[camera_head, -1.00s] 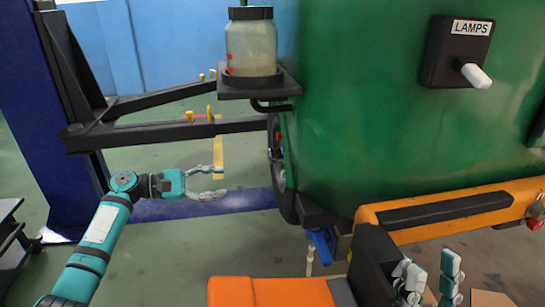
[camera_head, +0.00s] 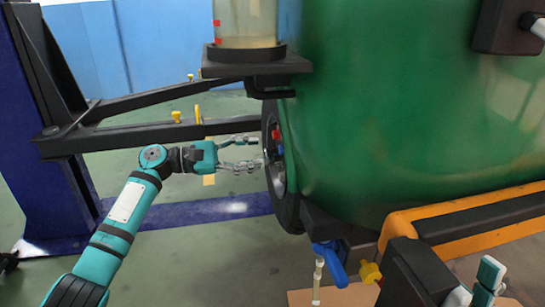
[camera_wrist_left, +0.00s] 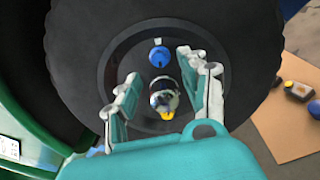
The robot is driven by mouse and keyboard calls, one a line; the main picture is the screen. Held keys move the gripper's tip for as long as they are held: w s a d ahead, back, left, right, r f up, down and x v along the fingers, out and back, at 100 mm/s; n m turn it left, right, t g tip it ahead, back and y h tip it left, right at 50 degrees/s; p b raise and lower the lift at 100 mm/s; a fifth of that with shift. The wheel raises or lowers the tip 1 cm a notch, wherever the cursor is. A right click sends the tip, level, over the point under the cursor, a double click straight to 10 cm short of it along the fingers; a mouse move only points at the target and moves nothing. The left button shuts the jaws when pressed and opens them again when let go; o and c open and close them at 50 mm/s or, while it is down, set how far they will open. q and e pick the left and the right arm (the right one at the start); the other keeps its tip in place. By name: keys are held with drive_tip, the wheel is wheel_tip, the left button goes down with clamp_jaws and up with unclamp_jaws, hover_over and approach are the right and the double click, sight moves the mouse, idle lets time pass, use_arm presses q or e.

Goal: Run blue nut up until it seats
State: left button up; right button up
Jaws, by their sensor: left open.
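The blue nut (camera_wrist_left: 160,56) sits on the wheel's hub face in the left wrist view, above a shiny round hub cap (camera_wrist_left: 163,97). In the head view it is a small blue spot (camera_head: 280,150) on the wheel (camera_head: 284,195), below a red one (camera_head: 276,133). My left gripper (camera_head: 257,152) is open and empty at the wheel face. In the left wrist view its fingers (camera_wrist_left: 158,65) are spread on either side of the hub cap, with the blue nut just beyond; I see no contact. My right gripper (camera_head: 474,285) is open at the lower right, partly cut off.
The green tank body (camera_head: 390,110) overhangs beside the wheel. A black lift arm (camera_head: 170,136) with yellow pins runs behind my left arm, from a blue post (camera_head: 40,150). A jar (camera_head: 247,22) stands on a black bracket. A blue valve handle (camera_head: 330,262) hangs below the tank.

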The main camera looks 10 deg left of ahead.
sight(272, 151)
use_arm(q)
drive_tip(key=shift+b+x, duration=0.6)
drive_tip(key=shift+x, duration=2.2)
clamp_jaws()
